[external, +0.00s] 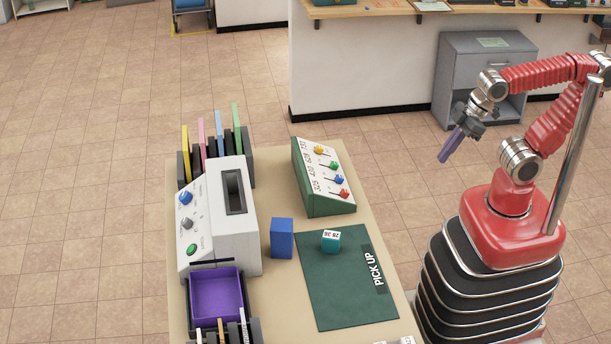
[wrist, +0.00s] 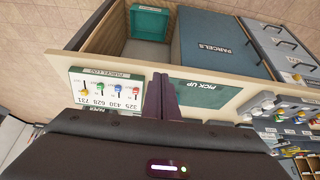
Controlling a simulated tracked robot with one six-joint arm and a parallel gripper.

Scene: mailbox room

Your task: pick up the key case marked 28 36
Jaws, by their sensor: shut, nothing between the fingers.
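The key case (external: 331,242) is a small teal box with a white top face that reads 28 36. It sits on the dark green pick up mat (external: 340,295) on the table in the external view. I do not see it in the wrist view. My gripper (external: 443,157) is raised to the right of the table, up and right of the key case and well apart from it. Its purple fingers (wrist: 160,78) are together and empty, pointing down and left in the external view.
A blue block (external: 282,239) stands left of the mat. A green panel with coloured levers (external: 323,178) is behind it. A grey machine (external: 218,215) and purple tray (external: 216,294) take up the table's left side. A parcels box (wrist: 222,50) shows in the wrist view.

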